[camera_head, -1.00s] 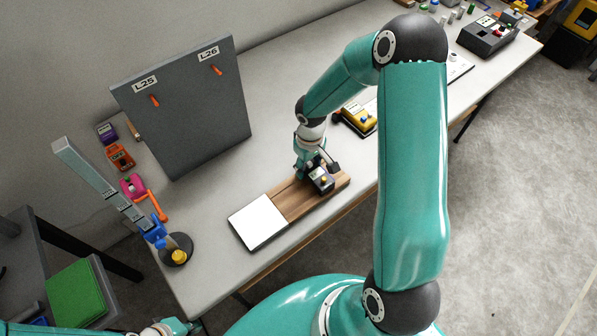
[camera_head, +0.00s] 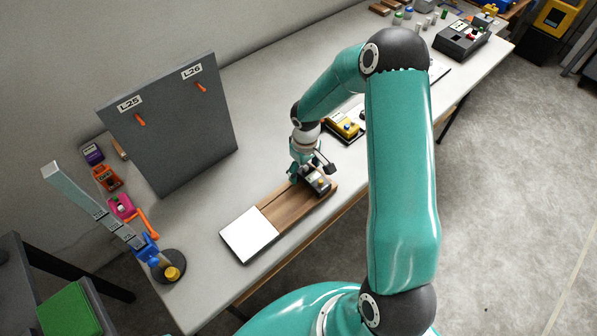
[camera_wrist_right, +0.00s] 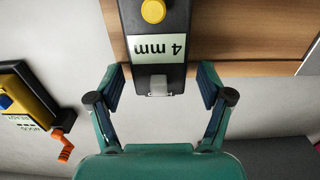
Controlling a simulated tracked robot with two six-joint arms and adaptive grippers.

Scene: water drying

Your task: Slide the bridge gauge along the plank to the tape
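The bridge gauge (camera_head: 318,184), a dark block with a yellow button, sits on the brown wooden plank (camera_head: 283,210) near its right end in the head view. In the right wrist view the gauge (camera_wrist_right: 160,48) shows a "4 mm" label, with wood of the plank (camera_wrist_right: 240,30) beside it. My right gripper (camera_wrist_right: 161,88) has its two fingers apart, one on each side of the gauge's near end, with narrow gaps showing. In the head view my right gripper (camera_head: 308,174) partly covers the gauge. I cannot make out the tape. My left gripper is out of view.
A white panel (camera_head: 249,234) lies at the plank's left end. A grey board (camera_head: 172,125) labelled L25 and L26 stands behind. A yellow device (camera_head: 344,125) lies to the right of my right gripper. A stand with a round base (camera_head: 168,266) is at left.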

